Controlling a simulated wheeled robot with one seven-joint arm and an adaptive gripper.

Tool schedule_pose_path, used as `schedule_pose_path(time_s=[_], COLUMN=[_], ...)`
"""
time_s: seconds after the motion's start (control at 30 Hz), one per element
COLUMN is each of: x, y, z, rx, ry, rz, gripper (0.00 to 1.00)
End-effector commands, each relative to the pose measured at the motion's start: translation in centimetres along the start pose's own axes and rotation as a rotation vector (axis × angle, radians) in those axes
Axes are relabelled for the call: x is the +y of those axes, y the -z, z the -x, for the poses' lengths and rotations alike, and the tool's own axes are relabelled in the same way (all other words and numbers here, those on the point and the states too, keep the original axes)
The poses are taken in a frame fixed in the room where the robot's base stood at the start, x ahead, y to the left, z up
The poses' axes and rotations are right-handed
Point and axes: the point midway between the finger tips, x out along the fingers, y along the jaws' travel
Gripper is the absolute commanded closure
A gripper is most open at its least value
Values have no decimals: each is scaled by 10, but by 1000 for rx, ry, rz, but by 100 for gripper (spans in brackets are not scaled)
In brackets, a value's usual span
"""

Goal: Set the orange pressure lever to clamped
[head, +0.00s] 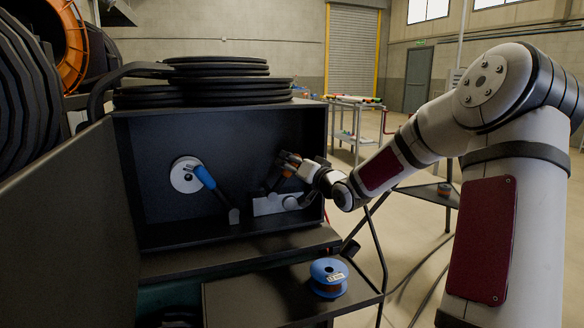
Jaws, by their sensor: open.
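The orange pressure lever (287,174) is in the right half of the dark open-fronted box, above a grey bracket (268,205). Only a small orange patch of it shows, and my gripper and wrist hide much of the rest. My gripper (284,160) is open and reaches into the box from the right, right at the lever. I cannot tell whether its fingers touch the lever or are around it. The lever's exact setting is also hard to tell.
A blue-handled lever (205,178) on a round white plate (186,175) is in the box's left half. Black hose coils (215,82) lie on top of the box. A blue spool (328,277) stands on the shelf in front. A cart (352,125) stands behind.

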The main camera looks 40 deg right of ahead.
Motion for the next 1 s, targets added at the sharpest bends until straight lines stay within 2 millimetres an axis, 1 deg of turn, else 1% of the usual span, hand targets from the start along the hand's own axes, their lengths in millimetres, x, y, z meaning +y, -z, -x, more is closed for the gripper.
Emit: schedule_pose_path(time_s=[0.13, 0.17, 0.2, 0.27, 0.3, 0.33, 0.67, 0.83, 1.0], x=[0, 0, 0, 0, 0, 0, -3, -11, -24], y=[0, 0, 0, 0, 0, 0, 0, 0, -2], z=[0, 0, 0, 0, 0, 0, 0, -2, -4], rx=[0, 0, 0, 0, 0, 0, -5, -18, -41], ry=[0, 0, 0, 0, 0, 0, -1, -9, -25], rz=[0, 0, 0, 0, 0, 0, 18, 83, 196], gripper=[55, 62, 71, 85, 94, 100, 100, 100, 100])
